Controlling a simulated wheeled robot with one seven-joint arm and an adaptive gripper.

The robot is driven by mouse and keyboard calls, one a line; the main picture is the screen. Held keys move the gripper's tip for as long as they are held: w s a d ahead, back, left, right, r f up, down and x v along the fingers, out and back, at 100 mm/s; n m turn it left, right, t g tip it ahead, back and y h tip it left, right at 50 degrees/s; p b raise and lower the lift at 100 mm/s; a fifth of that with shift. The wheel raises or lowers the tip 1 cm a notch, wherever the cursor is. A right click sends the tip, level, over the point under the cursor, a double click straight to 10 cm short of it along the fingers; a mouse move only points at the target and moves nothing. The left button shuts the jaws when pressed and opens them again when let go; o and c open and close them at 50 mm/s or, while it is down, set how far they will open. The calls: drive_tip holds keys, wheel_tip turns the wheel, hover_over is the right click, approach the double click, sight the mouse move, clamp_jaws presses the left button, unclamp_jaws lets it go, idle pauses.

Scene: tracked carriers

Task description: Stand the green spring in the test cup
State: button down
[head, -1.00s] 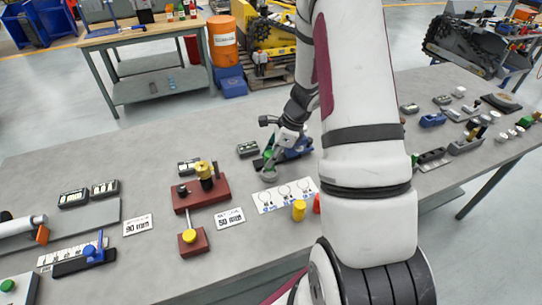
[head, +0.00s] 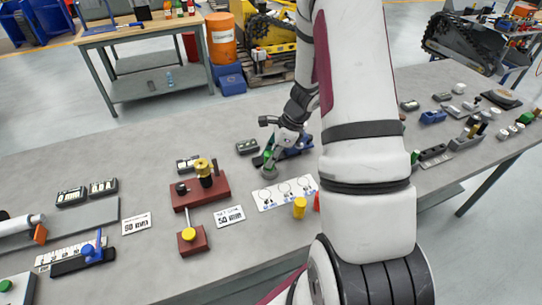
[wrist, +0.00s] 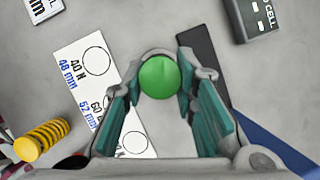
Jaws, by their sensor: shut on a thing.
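My gripper (head: 268,157) is shut on the green spring (wrist: 160,78), whose round green end faces the wrist camera between the two fingers. In the head view the spring shows as a small green patch (head: 267,156) at the fingertips. A small grey-green round cup (head: 269,172), which looks like the test cup, stands just below the fingertips. In the wrist view a grey rim (wrist: 157,52) shows just beyond the green end. I cannot tell whether the spring's lower end is inside the cup or above it.
A white card with printed circles (head: 286,193) lies in front of the cup, with a yellow spring (head: 299,208) at its near edge. A dark red stand (head: 201,190) is to the left. A dark display box (head: 247,147) and a blue-and-dark fixture (head: 297,147) are close by.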

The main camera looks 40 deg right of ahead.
drive_tip(key=shift+f, duration=0.4)
drive_tip(key=c, duration=1.2)
unclamp_jaws()
drive_tip(key=o, duration=0.5)
drive_tip(key=shift+r, duration=0.1)
drive_tip(key=shift+r+p, duration=1.3)
drive_tip(key=shift+r, duration=2.15)
